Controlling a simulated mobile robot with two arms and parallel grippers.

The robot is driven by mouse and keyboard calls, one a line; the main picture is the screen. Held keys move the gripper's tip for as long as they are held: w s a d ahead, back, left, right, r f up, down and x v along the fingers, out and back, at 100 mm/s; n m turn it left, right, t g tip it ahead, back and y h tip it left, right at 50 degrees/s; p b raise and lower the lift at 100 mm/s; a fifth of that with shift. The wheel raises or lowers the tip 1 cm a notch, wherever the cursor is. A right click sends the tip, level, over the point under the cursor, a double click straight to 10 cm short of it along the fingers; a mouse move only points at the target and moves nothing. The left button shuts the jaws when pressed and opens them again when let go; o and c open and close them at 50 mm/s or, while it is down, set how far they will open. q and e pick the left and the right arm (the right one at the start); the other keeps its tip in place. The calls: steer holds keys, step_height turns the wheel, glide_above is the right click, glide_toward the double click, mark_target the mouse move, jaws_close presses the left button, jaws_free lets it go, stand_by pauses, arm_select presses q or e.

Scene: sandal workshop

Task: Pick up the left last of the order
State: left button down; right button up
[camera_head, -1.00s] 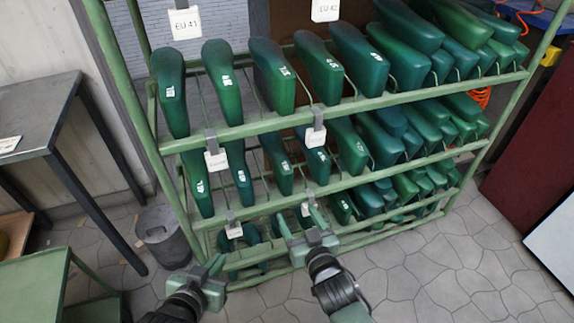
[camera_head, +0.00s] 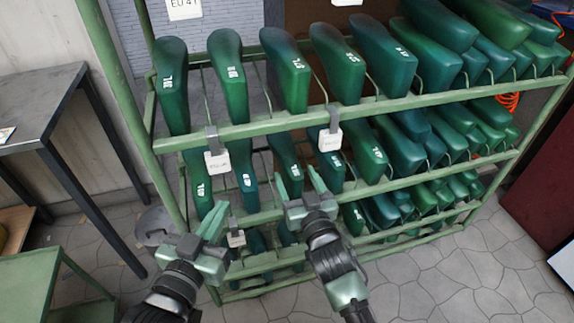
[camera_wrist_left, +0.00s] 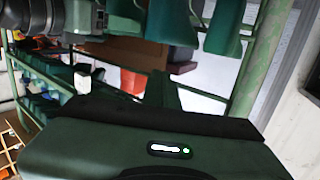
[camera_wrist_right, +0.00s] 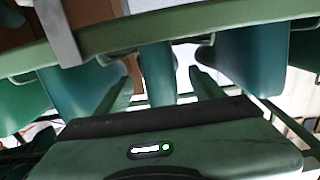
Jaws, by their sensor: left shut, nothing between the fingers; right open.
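Green shoe lasts with white size marks hang in rows on the green rack; I cannot tell which one belongs to the order. That gripper is open and empty in front of the row. In the right wrist view, a last (camera_wrist_right: 157,68) shows beyond and between its spread fingers (camera_wrist_right: 162,90), with no contact visible. My left gripper (camera_head: 217,220) is shut and empty, low in front of the rack's left part. Its closed fingers (camera_wrist_left: 165,92) also show in the left wrist view.
The rack's rails (camera_head: 300,122) run across in front of the lasts, with hanging tags (camera_head: 217,161) on them. A dark metal table (camera_head: 45,110) and a green stand (camera_head: 30,275) are at left. A grey bin (camera_head: 155,226) stands by the rack.

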mark_target(292, 168)
steer(key=x, duration=0.2)
steer(key=shift+w+a+f+b, duration=0.15)
steer(key=shift+w+b, duration=0.2)
steer(key=shift+b, duration=0.05)
arm_select(q)
steer(key=r+t, duration=0.1)
steer(key=r, duration=0.1)
steer(key=r+t, duration=0.1)
steer(key=r+t+h, duration=0.1)
steer(key=r, duration=0.1)
steer(key=shift+d+r, duration=0.35)
steer(key=shift+d, duration=0.05)
arm_select(e)
steer(key=shift+w+a, duration=0.1)
steer(key=shift+w, duration=0.15)
steer(key=c, duration=1.3)
steer(key=shift+c, duration=0.8)
arm_select(q)
steer(key=shift+f, duration=0.15)
arm_select(e)
steer(key=shift+r, duration=0.3)
